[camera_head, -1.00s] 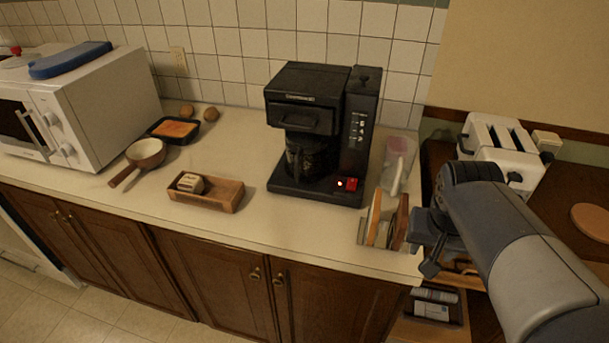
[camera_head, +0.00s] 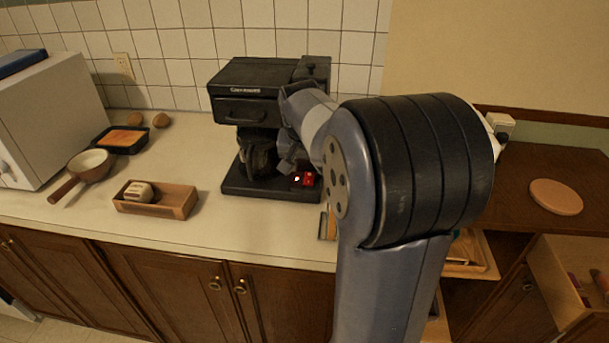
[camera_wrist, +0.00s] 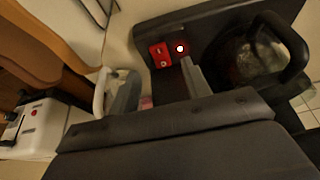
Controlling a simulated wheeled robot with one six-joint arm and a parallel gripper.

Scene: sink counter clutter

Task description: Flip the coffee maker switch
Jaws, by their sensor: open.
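The black coffee maker (camera_head: 262,92) stands upright on the counter against the tiled wall. Its red switch (camera_head: 308,179) is on the front right of the base, beside a small glowing light. The switch also shows in the wrist view (camera_wrist: 160,54), with the dark glass carafe (camera_wrist: 245,60) to its right. My gripper (camera_head: 290,163) is in front of the machine, just above the switch area, partly hidden by my arm. In the wrist view my gripper (camera_wrist: 160,84) is open and empty, its two fingers apart below the switch in the picture. I cannot tell whether a finger touches the machine.
A wooden box (camera_head: 176,200) with a small item, a pan (camera_head: 88,165) and a black tray (camera_head: 120,139) stand to the left. The microwave (camera_head: 50,115) is farther left. In the wrist view a wooden rack item (camera_wrist: 40,45) and the white toaster (camera_wrist: 35,128) are close by.

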